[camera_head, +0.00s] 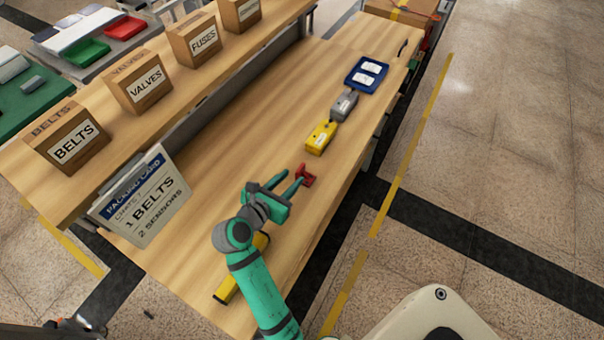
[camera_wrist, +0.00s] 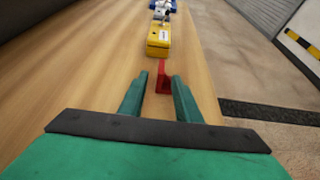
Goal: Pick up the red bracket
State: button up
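The red bracket (camera_head: 306,174) stands on the wooden bench top, near its right edge. It also shows in the wrist view (camera_wrist: 163,78), just ahead of and between my fingertips, nearer the right one. My gripper (camera_head: 290,179) is open and low over the bench, with green fingers spread. In the wrist view my gripper (camera_wrist: 160,76) shows nothing held. I cannot tell whether the right finger touches the bracket.
A yellow box (camera_head: 321,137), a grey box (camera_head: 345,105) and a blue tray (camera_head: 359,86) line up beyond the bracket. A yellow item (camera_head: 227,290) lies under my arm. Labelled cartons (camera_head: 66,141) stand on the raised shelf at left, with a packing card (camera_head: 143,200).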

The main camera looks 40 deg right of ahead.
aim_at(296, 174)
jog(key=shift+x, duration=2.7)
grip_shut()
